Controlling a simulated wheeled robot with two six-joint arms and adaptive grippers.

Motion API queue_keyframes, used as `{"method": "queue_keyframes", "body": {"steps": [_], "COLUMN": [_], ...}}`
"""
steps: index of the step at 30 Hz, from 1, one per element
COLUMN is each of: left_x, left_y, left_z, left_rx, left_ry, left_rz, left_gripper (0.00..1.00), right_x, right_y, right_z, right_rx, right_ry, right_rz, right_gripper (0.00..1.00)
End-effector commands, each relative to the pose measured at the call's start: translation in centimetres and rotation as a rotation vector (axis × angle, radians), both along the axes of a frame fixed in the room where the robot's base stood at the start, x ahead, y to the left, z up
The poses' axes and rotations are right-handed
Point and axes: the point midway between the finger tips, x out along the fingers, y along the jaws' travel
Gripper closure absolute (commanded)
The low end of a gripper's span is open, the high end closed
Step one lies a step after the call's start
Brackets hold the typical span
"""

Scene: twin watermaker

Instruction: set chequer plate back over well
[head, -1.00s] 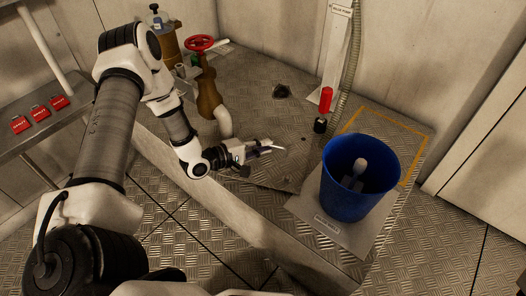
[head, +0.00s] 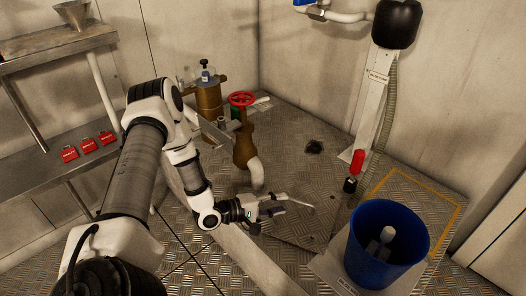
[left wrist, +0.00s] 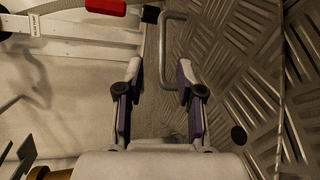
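The chequer plate (left wrist: 240,60) fills the right side of the left wrist view as diamond-patterned metal with a U-shaped metal handle (left wrist: 163,50). In the head view a patterned plate (head: 300,228) lies on the raised platform below my left gripper (head: 290,204). My left gripper (left wrist: 159,70) is open. One leg of the handle shows between its fingertips, with a gap on each side; contact is not visible. A dark opening (head: 314,147) shows behind the gripper. I cannot tell whether it is the well. My right gripper is out of view.
A blue bucket (head: 375,255) with a pale object inside stands right of the gripper, near an orange outline (head: 447,222). A brown pipe with a red handwheel (head: 242,99) stands close left. A red cylinder (head: 357,161) and grey hose (head: 383,130) are behind.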

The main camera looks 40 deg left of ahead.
Motion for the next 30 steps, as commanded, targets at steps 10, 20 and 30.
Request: {"method": "queue_keyframes", "body": {"steps": [10,20,30], "left_x": [-6.1,-6.3,-6.3], "left_y": [3.0,3.1,3.1], "left_z": [1.9,1.7,1.7], "left_rx": [0.000,0.001,0.000], "left_ry": [0.001,-0.001,0.000], "left_rz": [0.002,-0.001,-0.001], "left_gripper": [0.63,0.63,0.63], "right_x": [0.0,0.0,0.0], "right_y": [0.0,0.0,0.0], "right_z": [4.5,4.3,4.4], "right_rx": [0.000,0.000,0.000], "right_ry": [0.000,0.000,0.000], "right_rz": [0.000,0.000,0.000], "right_gripper": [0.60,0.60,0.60]}}
